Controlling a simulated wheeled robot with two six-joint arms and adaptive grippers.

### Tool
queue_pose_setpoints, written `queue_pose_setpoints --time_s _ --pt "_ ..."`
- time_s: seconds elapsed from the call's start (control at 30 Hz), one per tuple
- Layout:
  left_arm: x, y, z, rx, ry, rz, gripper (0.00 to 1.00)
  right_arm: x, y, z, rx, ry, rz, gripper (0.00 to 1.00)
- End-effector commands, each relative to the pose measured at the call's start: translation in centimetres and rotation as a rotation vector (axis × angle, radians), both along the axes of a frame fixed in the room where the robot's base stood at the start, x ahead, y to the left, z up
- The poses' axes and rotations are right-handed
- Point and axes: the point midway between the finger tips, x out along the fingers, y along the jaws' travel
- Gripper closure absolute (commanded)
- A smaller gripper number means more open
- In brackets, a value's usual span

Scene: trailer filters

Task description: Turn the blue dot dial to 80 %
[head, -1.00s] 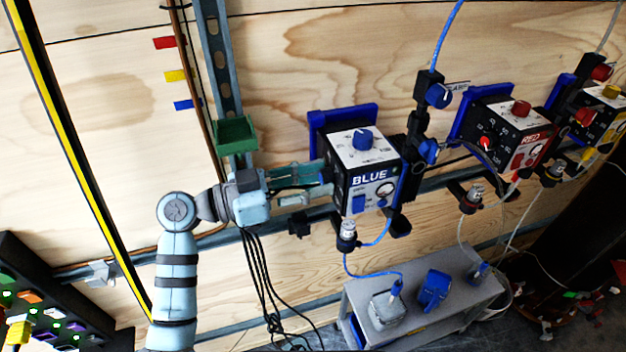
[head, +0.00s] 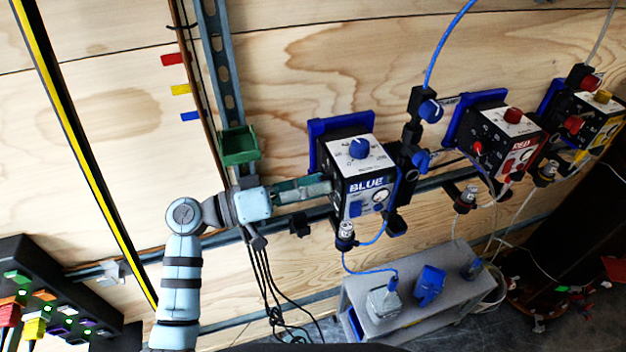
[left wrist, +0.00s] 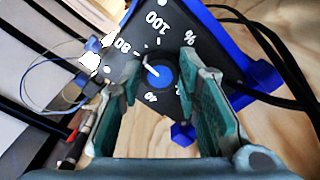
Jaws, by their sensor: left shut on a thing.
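The blue dot dial (left wrist: 164,75) is on a black scale face (left wrist: 150,40) in the left wrist view. Its white pointer line points up-left, toward the mark that reads 80. The marks 100, % and 40 also show. In the head view the dial is on the left side of the BLUE box (head: 366,185), hidden by my gripper. My left gripper (left wrist: 157,72) is shut on the dial, one green finger on each side of it. In the head view the left gripper (head: 325,184) reaches the box from the left. My right gripper is not in view.
A blue knob (head: 359,148) sits on top of the BLUE box. The RED box (head: 512,138) and a yellow-marked box (head: 598,115) stand farther right. A green tray (head: 238,147) is above my left wrist. Cables hang below, near a grey bench (head: 425,300).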

Motion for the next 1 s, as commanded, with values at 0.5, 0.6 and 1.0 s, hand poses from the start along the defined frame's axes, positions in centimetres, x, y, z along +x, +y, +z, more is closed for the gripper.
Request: queue_pose_setpoints --time_s 0.5,0.6,1.0 --pt "0.0 0.0 0.0 -0.061 0.186 0.000 0.97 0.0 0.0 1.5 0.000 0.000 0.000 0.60" --pt "0.0 0.0 0.0 -0.062 0.192 0.000 0.97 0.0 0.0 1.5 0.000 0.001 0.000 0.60" --pt "0.0 0.0 0.0 -0.062 0.191 0.000 0.55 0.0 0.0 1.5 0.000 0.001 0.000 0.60"
